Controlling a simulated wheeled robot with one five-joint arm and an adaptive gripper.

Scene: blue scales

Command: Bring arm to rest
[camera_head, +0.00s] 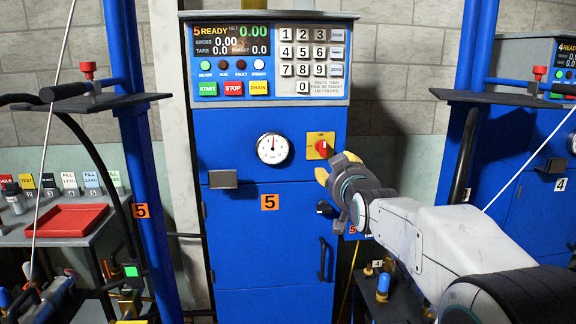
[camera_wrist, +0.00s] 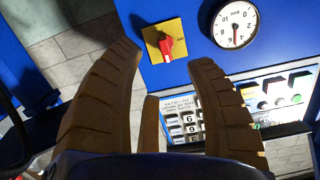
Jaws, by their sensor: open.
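My arm (camera_head: 440,245) reaches in from the lower right in the head view. My gripper (camera_head: 335,170) is in front of the blue scale cabinet (camera_head: 230,240) numbered 5, close to a red rotary switch (camera_head: 322,147) on a yellow plate. In the wrist view my gripper (camera_wrist: 172,85) is open, with its brown fingers spread and nothing between them. The red switch (camera_wrist: 166,45) shows there beyond the fingertips, apart from them, with the round gauge (camera_wrist: 236,25) to its right. Part of the cabinet front is hidden behind my gripper.
The cabinet has a keypad panel (camera_head: 310,57) above and a black door handle (camera_head: 322,260) below. A blue post (camera_head: 135,150) and dark shelf stand left, and another shelf (camera_head: 490,97) right. A red tray (camera_head: 67,220) lies on a left side table. Scale 4 (camera_head: 555,210) stands at right.

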